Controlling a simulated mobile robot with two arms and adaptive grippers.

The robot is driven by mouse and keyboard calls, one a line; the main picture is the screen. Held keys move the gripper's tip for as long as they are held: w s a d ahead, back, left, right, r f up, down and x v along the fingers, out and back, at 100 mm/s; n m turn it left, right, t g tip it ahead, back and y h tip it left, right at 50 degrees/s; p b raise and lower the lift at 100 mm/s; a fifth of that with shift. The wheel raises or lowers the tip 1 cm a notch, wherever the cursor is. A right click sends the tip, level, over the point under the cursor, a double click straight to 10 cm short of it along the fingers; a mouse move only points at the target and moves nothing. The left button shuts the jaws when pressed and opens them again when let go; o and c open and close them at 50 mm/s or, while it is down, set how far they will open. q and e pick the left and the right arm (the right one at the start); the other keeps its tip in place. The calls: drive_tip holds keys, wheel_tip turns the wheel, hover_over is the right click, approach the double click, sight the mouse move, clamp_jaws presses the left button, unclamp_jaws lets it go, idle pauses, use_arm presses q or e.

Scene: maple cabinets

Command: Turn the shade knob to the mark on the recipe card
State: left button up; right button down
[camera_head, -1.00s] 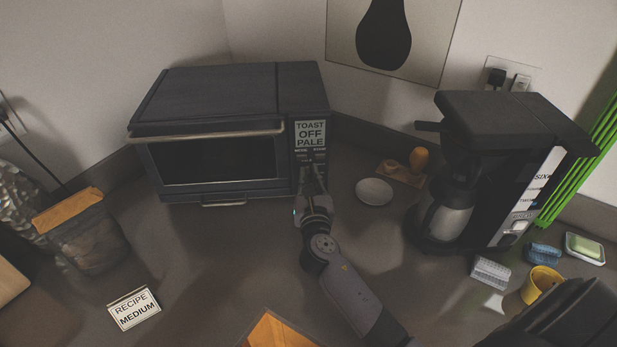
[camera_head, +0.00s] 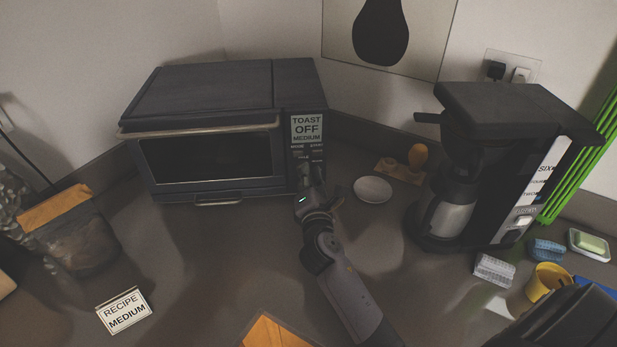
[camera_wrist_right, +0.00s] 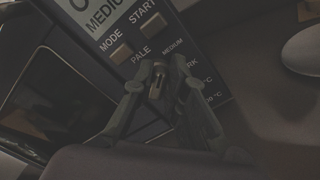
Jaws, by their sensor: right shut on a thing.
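The toaster oven (camera_head: 205,105) stands against the back wall with its door closed. Its display (camera_head: 307,128) reads TOAST, OFF, MEDIUM. The recipe card (camera_head: 124,311) at the front left reads RECIPE MEDIUM. My right gripper (camera_head: 314,181) is at the oven's control panel, below the display. In the right wrist view the gripper (camera_wrist_right: 162,90) is shut on the shade knob (camera_wrist_right: 157,85), whose pointer is partly hidden between the fingers. The labels PALE, MEDIUM and a partly covered one ending in RK surround the knob. My left gripper is not in view.
MODE (camera_wrist_right: 122,53) and START (camera_wrist_right: 152,25) buttons sit just above the knob. A white saucer (camera_head: 373,190) lies right of my gripper. A coffee maker (camera_head: 480,170) stands further right, with a yellow mug (camera_head: 545,282) in front. The counter between card and oven is clear.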

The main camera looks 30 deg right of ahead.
drive_tip(key=shift+f+m, duration=0.1)
drive_tip(key=shift+m, duration=0.5)
drive_tip(key=c, duration=1.6)
unclamp_jaws()
drive_tip(key=v, duration=1.2)
drive_tip(key=shift+f, duration=0.1)
